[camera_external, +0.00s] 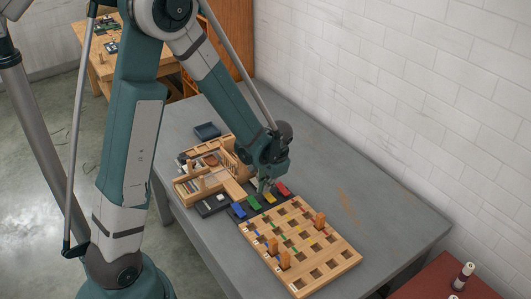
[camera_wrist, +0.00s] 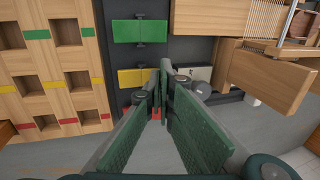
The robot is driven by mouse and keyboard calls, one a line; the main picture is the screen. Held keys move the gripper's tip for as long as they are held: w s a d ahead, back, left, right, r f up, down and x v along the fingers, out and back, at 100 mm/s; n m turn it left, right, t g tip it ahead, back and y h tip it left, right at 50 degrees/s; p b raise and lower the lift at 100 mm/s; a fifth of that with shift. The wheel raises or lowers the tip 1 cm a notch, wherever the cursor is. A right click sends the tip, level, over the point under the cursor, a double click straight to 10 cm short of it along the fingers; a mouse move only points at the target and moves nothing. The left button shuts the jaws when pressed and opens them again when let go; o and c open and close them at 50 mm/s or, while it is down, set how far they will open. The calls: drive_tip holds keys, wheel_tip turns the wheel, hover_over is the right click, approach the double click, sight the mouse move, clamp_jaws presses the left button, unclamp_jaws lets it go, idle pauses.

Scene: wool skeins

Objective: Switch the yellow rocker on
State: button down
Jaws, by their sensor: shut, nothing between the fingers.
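The yellow rocker (camera_external: 270,198) sits on a dark switch strip between a green rocker (camera_external: 254,203) and a red rocker (camera_external: 283,188). In the wrist view the yellow rocker (camera_wrist: 131,77) lies just left of my fingertips, which cover its right end. My gripper (camera_external: 264,187) is shut and empty, pointing down close over the strip; in the wrist view its fingertips (camera_wrist: 160,82) meet beside the yellow rocker. I cannot tell whether they touch it or which way it is tilted. The red rocker (camera_wrist: 152,114) is partly hidden behind the fingers.
A wooden board (camera_external: 340,262) with square holes, coloured marks and several orange pegs lies in front of the strip. A blue rocker (camera_external: 239,210) is at the strip's left end. A wooden loom-like frame (camera_external: 187,191) stands to the left. The grey table (camera_external: 385,215) is clear on the right.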

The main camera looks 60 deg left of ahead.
sight(268, 195)
drive_tip(key=shift+a+f+h, duration=0.2)
drive_tip(key=shift+f+h, duration=0.1)
drive_tip(key=shift+h, duration=0.1)
drive_tip(key=shift+d, duration=0.1)
drive_tip(key=shift+d+r, duration=0.15)
drive_tip(key=shift+d, duration=0.05)
drive_tip(key=shift+d+r, duration=0.15)
drive_tip(key=shift+d, duration=0.35)
drive_tip(key=shift+r, duration=0.1)
wheel_tip(268, 195, up, 14)
drive_tip(key=p, duration=0.3)
idle(0.8)
idle(0.3)
drive_tip(key=shift+d, duration=0.1)
